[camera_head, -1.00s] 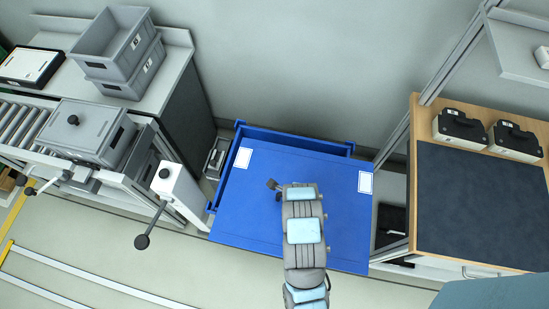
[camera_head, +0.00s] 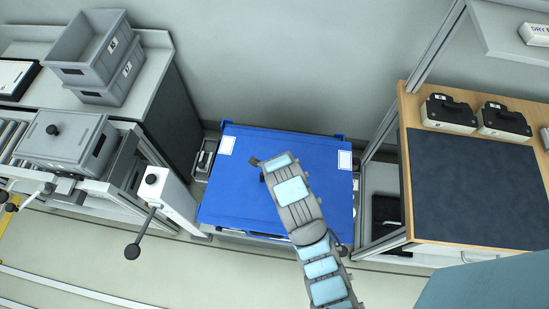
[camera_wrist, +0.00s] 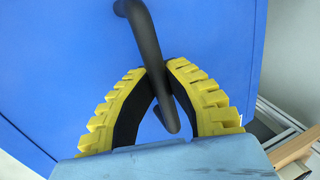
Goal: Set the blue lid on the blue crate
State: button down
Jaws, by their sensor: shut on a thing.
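The blue lid (camera_head: 245,188) is a flat panel with two white labels, seen in the head view over the blue crate (camera_head: 228,125). It covers nearly all of the crate, and only bits of the crate's rim and corners show. I cannot tell whether the lid is fully seated. In the wrist view the lid (camera_wrist: 75,60) fills most of the picture. My gripper (camera_wrist: 160,85) has its yellow-backed fingers closed around the lid's black handle (camera_wrist: 145,35).
A grey bench with stacked grey crates (camera_head: 90,55) and a lidded grey crate (camera_head: 65,140) stand left. A white post with a black-knobbed lever (camera_head: 165,195) stands close to the blue crate.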

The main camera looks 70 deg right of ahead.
jog(key=w+d+f, duration=0.1)
jog(key=f, duration=0.1)
jog(key=w+d+f, duration=0.2)
jog(key=shift+d, duration=0.15)
jog(key=shift+w+d+f, duration=0.25)
jog(key=shift+d+f, duration=0.05)
jog(key=shift+f, duration=0.3)
jog(key=shift+w+d+f, duration=0.2)
jog(key=shift+d+f, duration=0.1)
jog(key=shift+f, duration=1.75)
jog(key=c, duration=1.2)
grip_release()
jog(key=shift+v, duration=6)
jog(key=shift+d, duration=0.1)
